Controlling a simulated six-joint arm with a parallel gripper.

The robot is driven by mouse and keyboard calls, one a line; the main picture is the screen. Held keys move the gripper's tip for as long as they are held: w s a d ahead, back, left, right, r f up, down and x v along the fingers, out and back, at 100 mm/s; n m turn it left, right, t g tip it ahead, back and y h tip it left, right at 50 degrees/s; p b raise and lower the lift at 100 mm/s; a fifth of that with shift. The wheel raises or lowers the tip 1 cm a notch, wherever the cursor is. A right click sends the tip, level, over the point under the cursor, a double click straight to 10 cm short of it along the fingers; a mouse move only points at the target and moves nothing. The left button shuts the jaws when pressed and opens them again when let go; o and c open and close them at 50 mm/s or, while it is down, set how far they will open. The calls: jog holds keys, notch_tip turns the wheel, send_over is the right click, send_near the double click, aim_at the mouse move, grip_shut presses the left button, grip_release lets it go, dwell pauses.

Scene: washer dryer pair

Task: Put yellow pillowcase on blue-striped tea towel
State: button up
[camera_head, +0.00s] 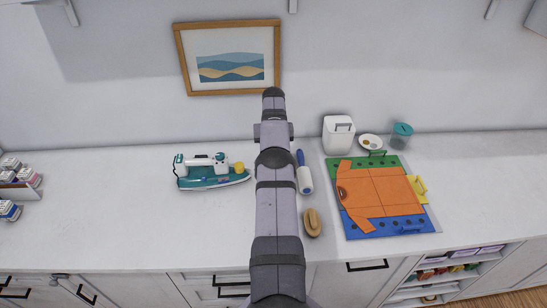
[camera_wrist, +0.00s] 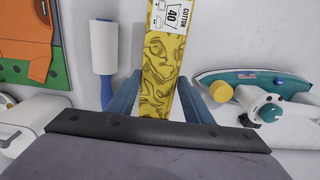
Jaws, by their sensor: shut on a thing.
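My gripper (camera_wrist: 158,98) is shut on the yellow pillowcase (camera_wrist: 165,62), a folded yellow piece with a swirling pattern and a white label reading COTTON 40. It lies between the two blue fingers in the wrist view, above the counter. In the head view my own arm hides the gripper and the pillowcase. I cannot pick out the blue-striped tea towel for certain. A small blue-and-white labelled piece (camera_head: 9,210) sits at the far left of the counter in the head view, too small to identify.
Several small labelled pieces (camera_head: 20,176) sit at the left edge. The counter's left-middle is clear.

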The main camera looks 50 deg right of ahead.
jog(key=shift+f+b, duration=2.15)
jog(key=shift+f, duration=0.7)
jog(key=shift+f+b, duration=0.8)
jog(key=shift+b, duration=0.1)
jog(key=o, duration=1.2)
jog(key=shift+c, duration=0.2)
jog(key=shift+r, duration=0.1)
notch_tip(320, 180, up, 6)
jog(key=shift+r+p, duration=0.1)
jog(key=shift+p, duration=0.2)
jog(key=shift+r+p, duration=0.5)
jog(key=shift+p, duration=0.1)
jog(key=shift+a, duration=0.1)
